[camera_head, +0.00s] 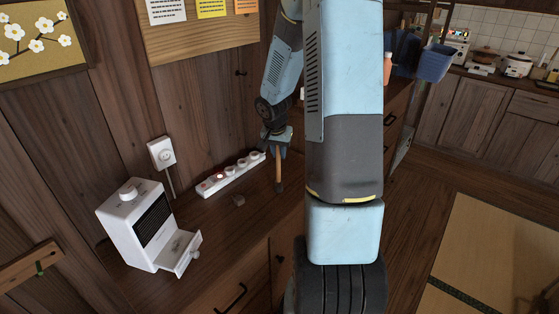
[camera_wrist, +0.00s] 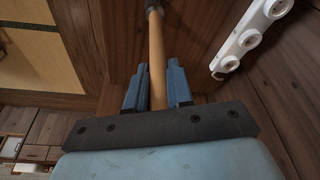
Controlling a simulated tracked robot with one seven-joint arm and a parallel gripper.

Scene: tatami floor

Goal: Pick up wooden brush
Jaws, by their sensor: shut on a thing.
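The wooden brush (camera_head: 279,172) is a slim light-brown stick with a dark tip, hanging about upright below my gripper (camera_head: 278,143) in the head view. In the wrist view the brush (camera_wrist: 157,60) runs up from between the two blue fingers of my gripper (camera_wrist: 158,88), with its dark end at the top edge. My gripper is shut on the brush. Its dark tip is close to the wooden counter top (camera_head: 215,255); I cannot tell whether it touches. The upper end of the brush is hidden by the gripper.
A white power strip (camera_head: 231,175) lies along the wall beside the brush; it also shows in the wrist view (camera_wrist: 250,38). A small grey lump (camera_head: 239,200) lies on the counter. A white machine with an open drawer (camera_head: 143,225) stands at left. A blue bin (camera_head: 435,63) is at back right.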

